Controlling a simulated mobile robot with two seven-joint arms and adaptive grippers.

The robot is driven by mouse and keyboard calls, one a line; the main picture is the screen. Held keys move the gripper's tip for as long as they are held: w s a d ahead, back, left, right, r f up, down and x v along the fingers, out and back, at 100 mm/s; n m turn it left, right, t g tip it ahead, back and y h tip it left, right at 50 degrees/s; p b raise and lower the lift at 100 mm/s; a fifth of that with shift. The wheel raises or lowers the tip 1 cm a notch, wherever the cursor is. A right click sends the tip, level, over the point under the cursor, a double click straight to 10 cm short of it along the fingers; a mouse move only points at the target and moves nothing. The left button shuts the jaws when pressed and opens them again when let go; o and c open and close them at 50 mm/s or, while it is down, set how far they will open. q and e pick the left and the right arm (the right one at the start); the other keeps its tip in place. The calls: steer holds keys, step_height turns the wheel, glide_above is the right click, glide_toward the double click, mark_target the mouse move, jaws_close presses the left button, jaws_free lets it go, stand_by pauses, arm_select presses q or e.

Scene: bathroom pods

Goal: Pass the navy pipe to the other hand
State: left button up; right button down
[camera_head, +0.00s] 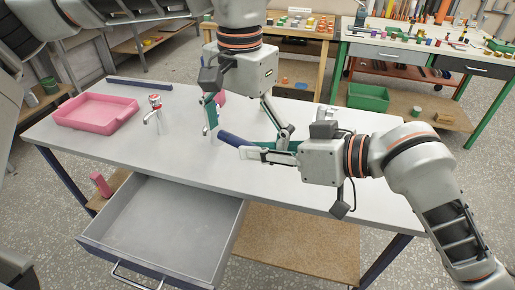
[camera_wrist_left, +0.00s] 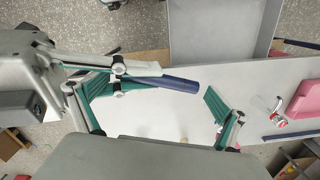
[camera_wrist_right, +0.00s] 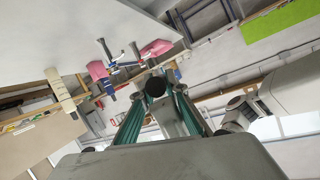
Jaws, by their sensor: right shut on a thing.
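The navy pipe (camera_head: 237,139) is held level above the worktop by my right gripper (camera_head: 272,148), which is shut on its right end. The pipe's free end points left. My left gripper (camera_head: 247,132) reaches down from above with its fingers wide apart. In the right wrist view the pipe (camera_wrist_right: 155,87) shows end-on, as a dark round end between the right fingers.
The white worktop (camera_head: 170,150) carries a pink tray (camera_head: 97,112), a chrome tap (camera_head: 155,108) and a navy bar (camera_head: 140,84). A grey drawer (camera_head: 165,220) stands open at the front. Benches with a green crate (camera_head: 368,97) and small parts stand behind.

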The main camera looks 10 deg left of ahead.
mark_target(244, 142)
arm_select(q)
steer(key=shift+r, duration=0.1)
step_height(244, 142, up, 12)
stand_by(0.5)
